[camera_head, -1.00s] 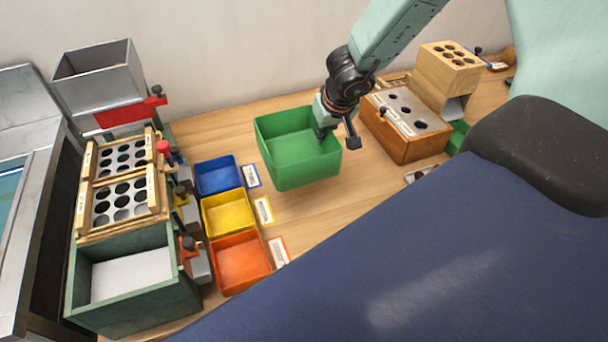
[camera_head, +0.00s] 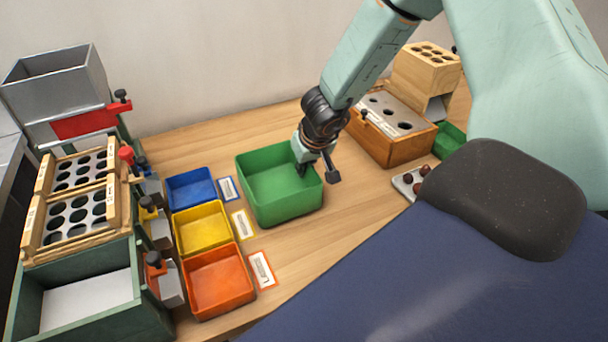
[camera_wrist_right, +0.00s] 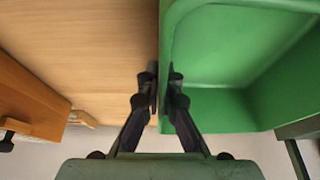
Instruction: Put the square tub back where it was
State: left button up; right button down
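The square tub is green and open-topped; it stands upright over the wooden table (camera_head: 350,215), right of the small colored trays. It looks empty. My right gripper (camera_head: 312,172) is at its right wall. In the right wrist view, the fingers (camera_wrist_right: 160,88) are closed on the green tub (camera_wrist_right: 225,108) by its wall, one finger on each side. In the head view the tub (camera_head: 281,207) looks low, at or very near the tabletop; I cannot tell if its base touches. My left gripper is not in view.
Blue (camera_head: 190,190), yellow (camera_head: 203,230) and orange (camera_head: 218,282) trays with label cards stand left of the tub. A wooden box with holes (camera_head: 385,140) is behind right. Bare table shows in front of the tub.

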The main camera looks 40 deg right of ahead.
jog(key=shift+f, duration=0.4)
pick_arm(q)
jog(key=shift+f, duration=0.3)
pick_arm(e)
jog(key=shift+r, duration=0.1)
jog(key=c, duration=2)
grip_release()
jog(key=o, duration=0.5)
